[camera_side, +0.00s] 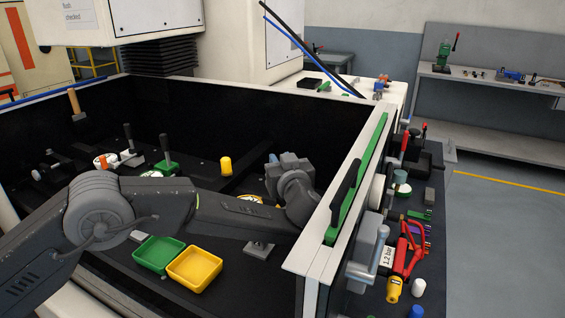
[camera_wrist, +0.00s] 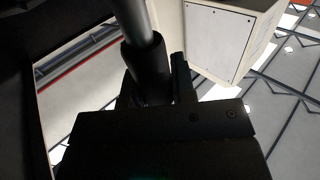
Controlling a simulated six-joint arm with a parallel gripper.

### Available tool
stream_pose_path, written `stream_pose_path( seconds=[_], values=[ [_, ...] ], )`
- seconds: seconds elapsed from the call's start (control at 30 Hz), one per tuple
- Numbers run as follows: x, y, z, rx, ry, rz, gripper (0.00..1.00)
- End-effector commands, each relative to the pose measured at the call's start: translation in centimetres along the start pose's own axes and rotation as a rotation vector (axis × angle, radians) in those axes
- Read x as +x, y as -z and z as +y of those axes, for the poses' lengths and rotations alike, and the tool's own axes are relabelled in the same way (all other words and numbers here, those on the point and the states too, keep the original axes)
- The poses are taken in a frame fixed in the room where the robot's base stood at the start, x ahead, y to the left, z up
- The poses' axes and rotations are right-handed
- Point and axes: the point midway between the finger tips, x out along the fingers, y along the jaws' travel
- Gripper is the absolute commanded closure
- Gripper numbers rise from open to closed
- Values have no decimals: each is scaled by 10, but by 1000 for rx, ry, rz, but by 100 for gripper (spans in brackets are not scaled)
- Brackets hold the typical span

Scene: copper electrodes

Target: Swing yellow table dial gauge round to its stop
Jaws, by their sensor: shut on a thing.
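The yellow table dial gauge (camera_side: 248,199) shows in the side view as a pale dial face with a yellow rim on the black floor of the tank. My arm covers most of it. My gripper (camera_wrist: 157,92) is shut on a black handle (camera_wrist: 142,62) with a grey metal rod, seen close up in the wrist view.
The tank's right wall (camera_side: 340,190) stands close beside my gripper, with a green strip and black handle on top. A yellow cylinder (camera_side: 226,165), a green-based lever (camera_side: 166,160), a green tray (camera_side: 158,254) and a yellow tray (camera_side: 195,268) are on the tank floor.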

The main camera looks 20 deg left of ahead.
Motion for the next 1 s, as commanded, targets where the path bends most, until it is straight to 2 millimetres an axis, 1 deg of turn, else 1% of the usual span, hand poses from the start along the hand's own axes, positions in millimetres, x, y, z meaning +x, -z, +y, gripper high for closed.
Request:
stream_pose_path(
  seconds=[0.1, 0.33, 0.87, 0.9, 1.0],
  values=[
    [0, 1, 0, -1, 61, 3, 100],
    [0, 1, -2, -1, 132, 4, 100],
    [0, 2, -3, -2, 151, 7, 100],
    [0, 2, -3, -3, 151, 6, 72],
    [0, 2, -3, -2, 151, 5, 63]
  ],
)
